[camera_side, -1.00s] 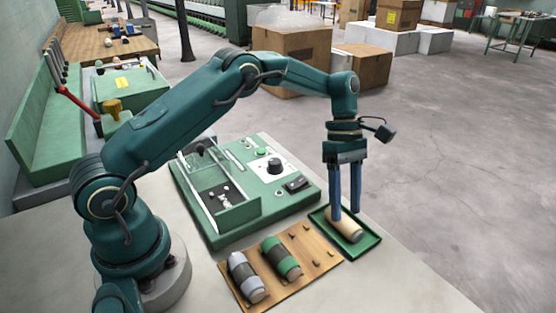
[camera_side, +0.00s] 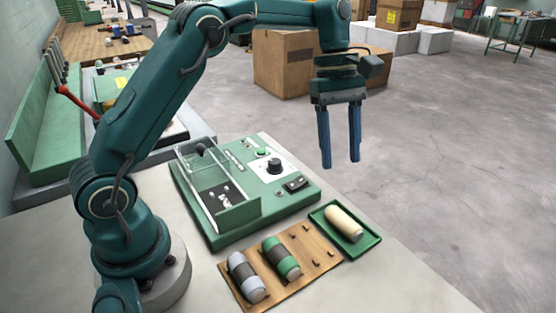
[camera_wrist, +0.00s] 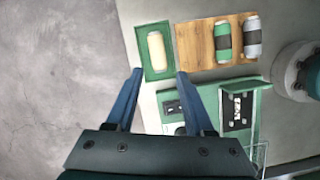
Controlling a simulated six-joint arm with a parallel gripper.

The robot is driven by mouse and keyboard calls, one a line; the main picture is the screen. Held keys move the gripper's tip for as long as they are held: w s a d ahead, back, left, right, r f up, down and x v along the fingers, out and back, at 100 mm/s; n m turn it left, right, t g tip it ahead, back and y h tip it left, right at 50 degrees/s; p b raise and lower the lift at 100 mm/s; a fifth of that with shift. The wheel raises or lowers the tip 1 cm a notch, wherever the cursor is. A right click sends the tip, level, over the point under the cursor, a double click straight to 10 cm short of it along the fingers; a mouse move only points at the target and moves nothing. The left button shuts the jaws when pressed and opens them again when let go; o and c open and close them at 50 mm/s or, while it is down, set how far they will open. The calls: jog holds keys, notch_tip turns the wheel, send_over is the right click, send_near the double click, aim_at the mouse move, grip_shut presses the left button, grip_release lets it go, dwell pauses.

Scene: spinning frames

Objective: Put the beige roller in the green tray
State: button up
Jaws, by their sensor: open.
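The beige roller (camera_side: 343,223) lies on its side inside the green tray (camera_side: 372,246). The wrist view also shows the beige roller (camera_wrist: 156,55) within the rim of the green tray (camera_wrist: 144,76). My gripper (camera_side: 340,165) is open and empty, raised well above the tray and pointing down. In the wrist view my gripper's two fingers (camera_wrist: 158,73) are spread apart with nothing between them. No part of the roller touches the fingers.
A wooden board (camera_side: 312,262) with small pegs holds a grey-banded roller (camera_side: 246,278) and a green-banded roller (camera_side: 282,258), left of the tray. A green machine (camera_side: 250,215) with a clear cover stands behind the board. Bare table shows in front of the tray.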

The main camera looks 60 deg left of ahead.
jog(key=s+r+m+t+y, duration=0.25)
jog(key=s+r+m, duration=0.25)
jog(key=s+m, duration=0.3)
jog(key=s+a+f+m+t, duration=0.2)
jog(key=s+m, duration=0.4)
jog(key=s, duration=0.5)
jog(key=shift+a+f+m+t+y, duration=0.15)
jog(key=shift+f+m+t+y, duration=0.3)
jog(key=shift+f+t, duration=0.3)
jog(key=shift+r, duration=0.1)
